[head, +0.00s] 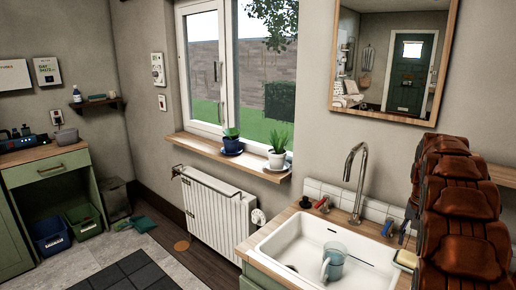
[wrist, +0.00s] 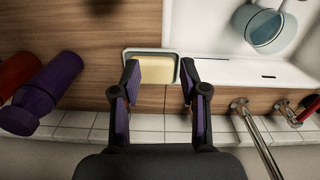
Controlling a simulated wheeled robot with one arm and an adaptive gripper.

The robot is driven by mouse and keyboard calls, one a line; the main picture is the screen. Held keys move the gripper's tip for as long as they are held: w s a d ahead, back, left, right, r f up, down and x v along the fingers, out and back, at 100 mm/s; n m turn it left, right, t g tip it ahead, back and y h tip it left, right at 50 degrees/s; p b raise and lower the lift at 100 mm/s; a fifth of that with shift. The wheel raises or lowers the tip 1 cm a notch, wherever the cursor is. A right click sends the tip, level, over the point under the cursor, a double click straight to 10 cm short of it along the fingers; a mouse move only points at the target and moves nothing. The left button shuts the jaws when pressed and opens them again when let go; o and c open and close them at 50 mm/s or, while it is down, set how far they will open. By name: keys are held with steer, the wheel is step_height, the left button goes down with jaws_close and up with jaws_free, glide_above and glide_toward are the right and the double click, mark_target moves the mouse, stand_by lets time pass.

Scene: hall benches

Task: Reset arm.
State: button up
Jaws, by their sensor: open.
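My gripper (wrist: 160,75) is open, with its two dark fingers apart in the wrist view. A pale yellow sponge (wrist: 155,70) in a shallow grey-rimmed dish (wrist: 128,53) shows between and beyond the fingertips. I cannot tell how high the fingers are above it. The sponge also shows at the sink's right in the head view (head: 406,258). Nothing is seen held in the gripper.
A white sink (head: 300,245) holds a blue-grey mug (head: 333,262). A tall tap (head: 357,185) stands behind it and shows in the wrist view (wrist: 258,140). A radiator (head: 212,208) and window sill (head: 225,155) lie further left.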

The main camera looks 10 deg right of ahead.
steer(key=s+a+r+n, duration=0.25)
steer(key=s+a, duration=0.25)
steer(key=a, duration=0.7)
steer(key=s+a+r+n, duration=0.25)
steer(key=s+a, duration=0.25)
steer(key=a, duration=0.8)
steer(key=s+a+f+n, duration=0.2)
steer(key=s+a, duration=0.4)
steer(key=s, duration=0.4)
steer(key=s+a+f+n+g, duration=0.1)
steer(key=s+a+f+n, duration=0.1)
steer(key=s+a, duration=0.5)
steer(key=s+f, duration=0.1)
steer(key=s, duration=0.3)
steer(key=shift+a+g, duration=0.3)
steer(key=shift+s+d, duration=0.1)
steer(key=shift+d, duration=0.05)
